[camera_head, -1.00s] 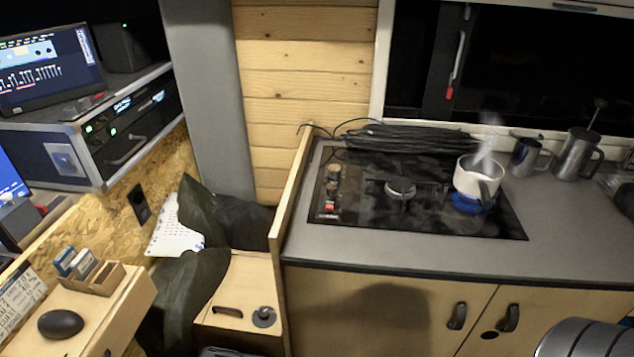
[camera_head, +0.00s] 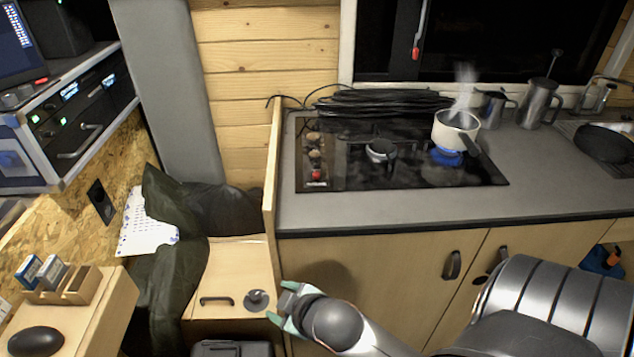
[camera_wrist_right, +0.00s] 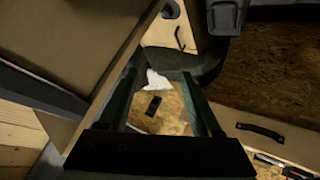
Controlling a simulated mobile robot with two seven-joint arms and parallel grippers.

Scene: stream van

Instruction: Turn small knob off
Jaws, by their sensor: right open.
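The black gas hob (camera_head: 350,178) is set in the grey worktop. A column of small knobs (camera_head: 314,154) runs along its left side, with a red piece (camera_head: 315,175) near the front; their exact settings are too small to tell. A blue flame (camera_head: 446,157) burns at the right burner under a steaming white pot (camera_head: 456,131). The left burner (camera_head: 381,151) shows no flame. My right gripper (camera_head: 281,303) is open and empty, low in front of the cabinet and well below the knobs. Its two fingers stand apart in the right wrist view (camera_wrist_right: 158,88). My left gripper is not visible.
A thin wooden partition (camera_head: 272,170) rises left of the hob. A black cable coil (camera_head: 385,103) lies behind it. Metal mugs (camera_head: 538,103) stand right of the pot. The worktop's front strip (camera_head: 400,207) is clear. A dark cloth (camera_head: 180,250) hangs at the left.

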